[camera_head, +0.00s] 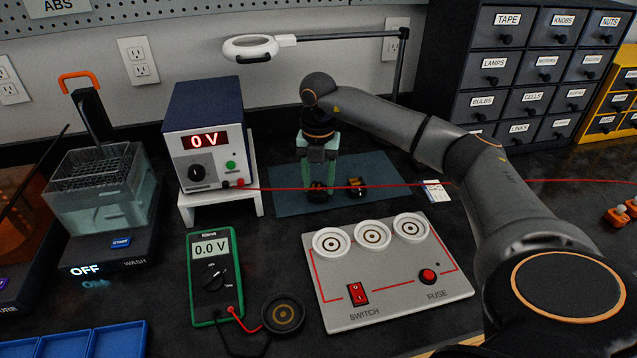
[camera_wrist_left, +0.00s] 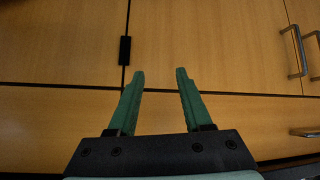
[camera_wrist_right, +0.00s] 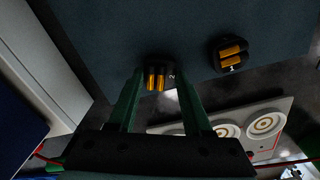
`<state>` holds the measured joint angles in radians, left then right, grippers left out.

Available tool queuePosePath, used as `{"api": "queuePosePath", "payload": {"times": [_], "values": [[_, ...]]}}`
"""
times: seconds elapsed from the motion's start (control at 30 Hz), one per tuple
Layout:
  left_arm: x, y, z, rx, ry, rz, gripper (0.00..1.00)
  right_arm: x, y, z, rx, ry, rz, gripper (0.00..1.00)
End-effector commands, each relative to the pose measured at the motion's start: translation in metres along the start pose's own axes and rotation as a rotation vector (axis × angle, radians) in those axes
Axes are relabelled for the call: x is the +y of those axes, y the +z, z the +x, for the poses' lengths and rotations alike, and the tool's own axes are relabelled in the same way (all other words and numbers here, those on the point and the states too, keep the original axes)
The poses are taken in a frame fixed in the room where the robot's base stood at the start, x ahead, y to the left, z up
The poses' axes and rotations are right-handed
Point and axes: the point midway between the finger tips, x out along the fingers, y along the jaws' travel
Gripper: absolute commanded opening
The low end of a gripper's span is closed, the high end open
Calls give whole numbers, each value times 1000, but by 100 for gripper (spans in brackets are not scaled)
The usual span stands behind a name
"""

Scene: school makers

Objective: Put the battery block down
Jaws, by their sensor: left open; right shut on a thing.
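My right gripper (camera_head: 319,183) points down over the blue-grey mat (camera_head: 386,188), shut on a small black battery block (camera_wrist_right: 158,77) with brass-coloured contacts. The block is at or just above the mat; I cannot tell whether it touches. In the head view the fingers partly hide it. A second, similar black block (camera_head: 356,187) sits on the mat to its right, apart from it; it also shows in the right wrist view (camera_wrist_right: 231,54). My left gripper (camera_wrist_left: 160,73) is open and empty, facing wooden cabinet fronts, and is outside the head view.
A power supply (camera_head: 204,140) on a white stand is left of the mat. A board (camera_head: 395,280) with three round sockets, a switch and a fuse lies in front. A red wire (camera_head: 270,188) crosses the gripper area. A multimeter (camera_head: 213,275) stands front left. The mat's right end is clear.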

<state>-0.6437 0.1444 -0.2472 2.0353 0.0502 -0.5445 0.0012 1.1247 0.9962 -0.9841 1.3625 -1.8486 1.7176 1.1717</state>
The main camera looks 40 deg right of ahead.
Motion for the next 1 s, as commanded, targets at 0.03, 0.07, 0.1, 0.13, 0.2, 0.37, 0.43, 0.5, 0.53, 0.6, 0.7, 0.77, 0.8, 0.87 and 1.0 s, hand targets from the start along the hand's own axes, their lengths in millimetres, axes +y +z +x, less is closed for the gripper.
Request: {"api": "queuePosePath", "payload": {"times": [0.03, 0.07, 0.1, 0.13, 0.2, 0.37, 0.43, 0.5, 0.53, 0.6, 0.7, 0.77, 0.8, 0.87, 1.0], "values": [[0, 0, 0, 1, -1, 1, 50, 0, 0, 1, -1, 0, 1, 0], [0, -1, 0, 1, -1, 1, 50, 0, 0, 0, -1, 1, 1, 0], [0, -1, 0, 1, -1, 1, 50, 0, 0, 0, -1, 1, 1, 0], [0, -1, 0, 2, -1, 1, 50, 0, 0, 0, -1, 1, 1, 0], [-1, -1, 0, 2, -1, 1, 50, 0, 0, 0, -1, 1, 1, 0], [-1, -1, 0, 2, -1, 1, 50, 0, 0, 3, 0, 0, 1, 52], [-1, -1, 0, 2, -1, 1, 50, 0, 0, 3, 0, 0, 1, 60], [-1, -1, 0, 3, -2, 1, 50, 0, 0, 3, 0, 0, 1, 68], [-1, -1, 0, 3, -2, 1, 50, 0, 0, 3, 0, 0, 1, 71], [-1, -1, 0, 3, -2, 1, 50, 0, 0, 3, 0, 0, 1, 79], [-1, -2, 0, 3, -2, 1, 50, 0, 0, 3, 0, 0, 1, 80], [-1, -2, 0, 3, -2, 1, 50, 0, 0, 3, 0, 1, 0, 80], [-1, -2, 0, 3, -2, 1, 50, 0, 0, 3, 0, 1, 0, 80], [-1, -2, 0, 3, -2, 1, 50, 0, 0, 2, 0, 1, 0, 80], [-1, -3, -2, 3, -1, 1, 50, 1, 0, -11, -2, 4, 0, 80]]}}
